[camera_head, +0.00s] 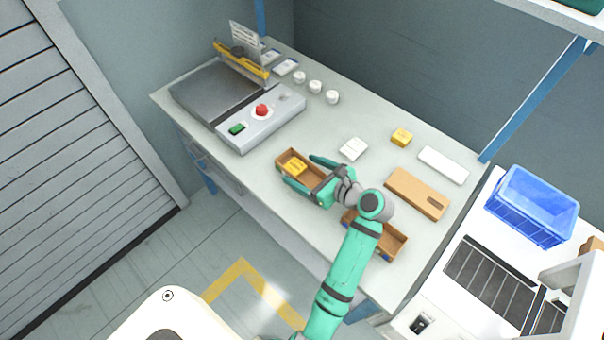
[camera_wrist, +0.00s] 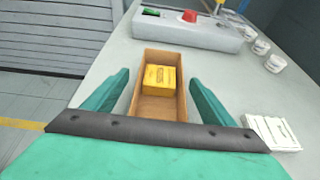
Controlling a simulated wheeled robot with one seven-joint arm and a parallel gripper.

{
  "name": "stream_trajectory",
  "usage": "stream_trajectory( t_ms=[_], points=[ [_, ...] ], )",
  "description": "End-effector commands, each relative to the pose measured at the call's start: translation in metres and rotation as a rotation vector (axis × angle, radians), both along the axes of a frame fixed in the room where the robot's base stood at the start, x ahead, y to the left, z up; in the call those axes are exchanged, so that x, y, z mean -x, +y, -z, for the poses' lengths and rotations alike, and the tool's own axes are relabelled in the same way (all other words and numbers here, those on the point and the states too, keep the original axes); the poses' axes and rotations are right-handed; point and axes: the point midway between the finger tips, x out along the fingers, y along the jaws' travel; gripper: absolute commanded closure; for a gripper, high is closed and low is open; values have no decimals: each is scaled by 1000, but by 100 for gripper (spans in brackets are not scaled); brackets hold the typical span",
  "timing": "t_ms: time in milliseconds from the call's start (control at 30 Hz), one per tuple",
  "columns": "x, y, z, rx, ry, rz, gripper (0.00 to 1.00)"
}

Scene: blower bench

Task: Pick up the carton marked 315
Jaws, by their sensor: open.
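A small yellow carton (camera_head: 297,167) lies in an open brown tray (camera_head: 313,178) on the bench. In the wrist view the same carton (camera_wrist: 159,78) has dark print on its front, too small to read. My gripper (camera_head: 304,171) is open, with its two green fingers on either side of the tray (camera_wrist: 182,103); the carton stands ahead between them, apart from both fingers. Another yellow carton (camera_head: 401,137) stands on the bench farther right; its marking is not legible.
A grey control box (camera_head: 272,120) with red and green buttons stands beyond the tray. Several white jars (camera_head: 316,87) line the back. A second brown tray (camera_head: 392,240) sits partly behind my arm. A brown board (camera_head: 416,193) and white box (camera_head: 443,165) lie right.

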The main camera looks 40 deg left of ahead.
Motion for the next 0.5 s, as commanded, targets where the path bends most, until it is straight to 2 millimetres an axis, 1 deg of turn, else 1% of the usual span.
stream_trajectory(
  t_ms=[33,100,367,467,500],
  points=[
    [0,5,2,1,1,-2,22],
    [0,10,4,1,1,-2,22],
    [-1,11,5,0,0,0,22],
    [-1,11,5,0,0,0,43],
    [-1,11,5,0,0,0,53]
  ],
)
